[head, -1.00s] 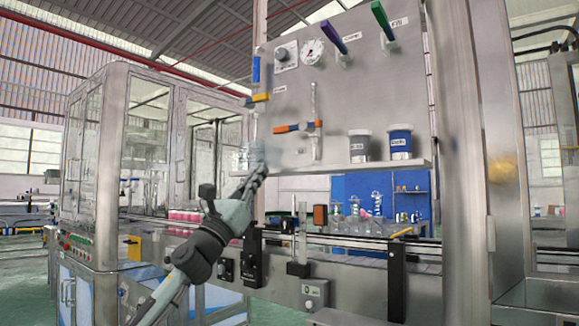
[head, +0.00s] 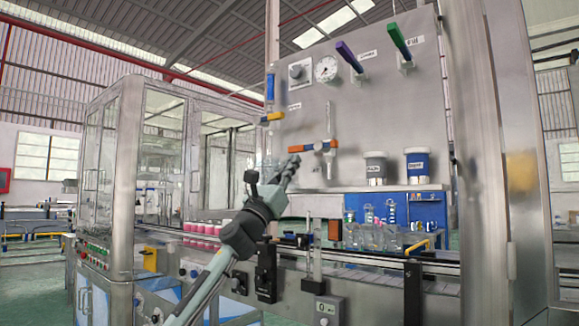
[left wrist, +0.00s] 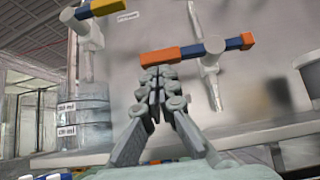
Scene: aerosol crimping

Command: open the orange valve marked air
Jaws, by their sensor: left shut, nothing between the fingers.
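A valve with a horizontal orange and blue handle (head: 312,146) sits on a vertical clear pipe on the grey panel. In the left wrist view its orange left part (left wrist: 160,57) lies just beyond my fingertips; no readable label shows beside it. My left gripper (head: 293,161) is shut and empty, just below and left of the handle in the head view. In the left wrist view its closed fingertips (left wrist: 160,78) overlap the handle's lower edge; I cannot tell whether they touch. A second valve with a yellow-orange and blue handle (head: 271,117) is further left. My right gripper is not in view.
The panel (head: 350,110) also carries a gauge (head: 326,68), a purple lever (head: 350,57) and a green lever (head: 400,42). Two labelled jars (head: 376,168) (head: 417,165) stand on its shelf. Below runs a conveyor with pink-topped cans (head: 202,228).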

